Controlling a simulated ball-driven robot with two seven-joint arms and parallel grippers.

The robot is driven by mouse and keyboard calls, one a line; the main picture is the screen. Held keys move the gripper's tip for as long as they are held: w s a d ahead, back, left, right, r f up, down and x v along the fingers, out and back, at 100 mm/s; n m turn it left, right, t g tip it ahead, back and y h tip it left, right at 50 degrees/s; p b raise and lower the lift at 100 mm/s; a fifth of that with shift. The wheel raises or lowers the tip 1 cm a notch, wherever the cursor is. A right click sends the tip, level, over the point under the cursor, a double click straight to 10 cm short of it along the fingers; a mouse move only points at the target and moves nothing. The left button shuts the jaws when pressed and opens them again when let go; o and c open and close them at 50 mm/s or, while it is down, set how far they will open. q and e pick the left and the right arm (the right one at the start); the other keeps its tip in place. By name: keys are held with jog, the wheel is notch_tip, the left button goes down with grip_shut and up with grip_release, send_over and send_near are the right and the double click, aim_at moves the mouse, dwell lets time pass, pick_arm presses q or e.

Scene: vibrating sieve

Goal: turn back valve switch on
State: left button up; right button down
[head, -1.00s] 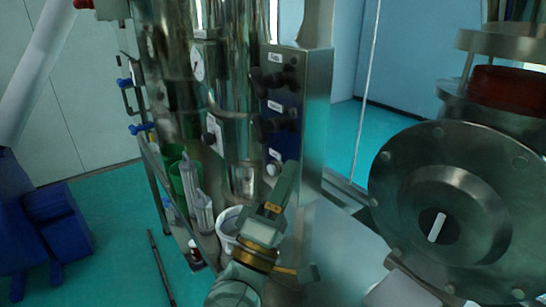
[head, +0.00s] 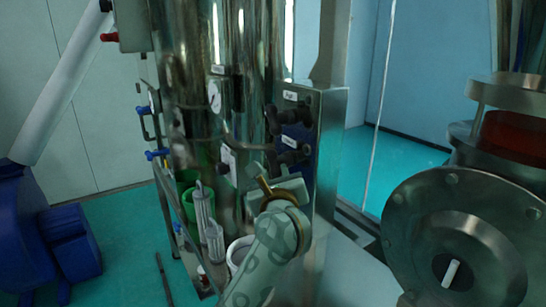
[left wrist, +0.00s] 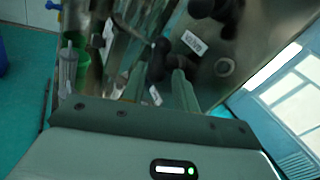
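A steel control panel (head: 326,150) carries black valve switches: an upper one (head: 290,115) and a lower one (head: 292,154), each by a small white label. I cannot tell from the labels which is the back valve switch. My left gripper (head: 262,180) is raised in front of the panel, just below and left of the lower switch. In the left wrist view its fingers (left wrist: 156,88) stand apart, with a black switch (left wrist: 158,60) ahead between them; contact cannot be told. Part of the panel's lower front is hidden behind my gripper. My right gripper is not in view.
A round steel flange (head: 470,235) stands close on the right. A pressure gauge (head: 214,97) and blue-handled valves (head: 157,155) are left of the panel. A green container (head: 188,200) and a white bucket (head: 238,252) sit low beside my arm.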

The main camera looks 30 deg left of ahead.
aim_at(273, 163)
pick_arm(q)
jog(key=p+x, duration=0.1)
jog(key=x, duration=0.7)
jog(key=shift+s, duration=0.1)
jog(key=shift+f, duration=0.1)
grip_shut()
